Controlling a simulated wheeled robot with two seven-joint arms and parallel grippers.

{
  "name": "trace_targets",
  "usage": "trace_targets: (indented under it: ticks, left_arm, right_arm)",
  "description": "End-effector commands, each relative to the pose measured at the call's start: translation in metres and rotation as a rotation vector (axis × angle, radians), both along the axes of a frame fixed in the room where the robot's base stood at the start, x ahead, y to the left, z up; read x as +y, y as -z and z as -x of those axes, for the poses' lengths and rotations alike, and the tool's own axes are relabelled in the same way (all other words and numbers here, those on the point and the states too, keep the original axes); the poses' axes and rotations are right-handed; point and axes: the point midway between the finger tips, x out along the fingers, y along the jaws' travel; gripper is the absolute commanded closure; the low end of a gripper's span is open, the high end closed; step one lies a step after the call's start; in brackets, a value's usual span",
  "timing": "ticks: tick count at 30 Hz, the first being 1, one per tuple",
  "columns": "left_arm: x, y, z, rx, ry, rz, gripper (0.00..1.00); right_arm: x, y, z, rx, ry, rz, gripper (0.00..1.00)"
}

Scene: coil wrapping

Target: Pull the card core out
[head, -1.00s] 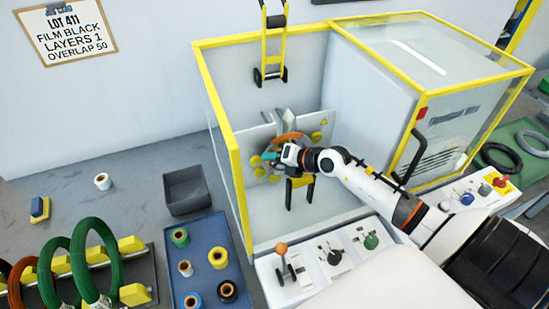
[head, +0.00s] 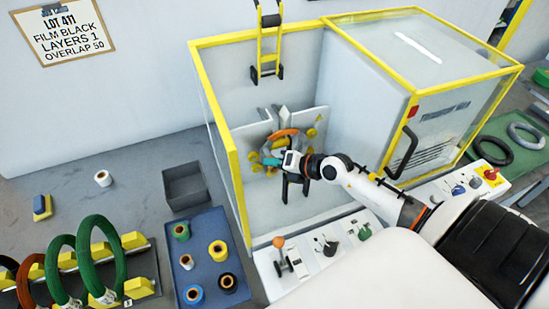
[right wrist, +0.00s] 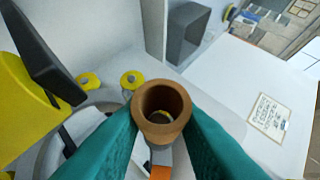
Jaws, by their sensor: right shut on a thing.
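The card core, a brown hollow tube (right wrist: 163,108), shows in the right wrist view with its open end toward the camera. My right gripper (right wrist: 162,128) is shut on it, its two teal fingers pressing from either side. In the head view my right gripper (head: 272,162) is inside the yellow-framed wrapping machine (head: 232,152), in front of an orange arc (head: 284,133) and yellow rollers (head: 311,133). The core is too small or hidden to make out there. I cannot tell whether it is clear of whatever it sat in. My left gripper is out of view.
The machine's yellow-edged frame and clear-sided box (head: 440,55) stand close around my right arm. A control panel with levers (head: 290,262) lies in front. A blue tray of spools (head: 207,255), a grey bin (head: 184,185) and a rack of coils (head: 100,262) are to the left.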

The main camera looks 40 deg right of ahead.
Motion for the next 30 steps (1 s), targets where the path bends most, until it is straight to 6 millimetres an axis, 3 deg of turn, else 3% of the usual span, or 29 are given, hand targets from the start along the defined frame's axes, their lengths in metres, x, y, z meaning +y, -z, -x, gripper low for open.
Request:
trace_targets:
  ticks: [30]
  left_arm:
    - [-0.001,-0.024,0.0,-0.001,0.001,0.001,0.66]
  right_arm:
    - [0.008,0.0,0.034,-0.001,0.0,0.001,1.0]
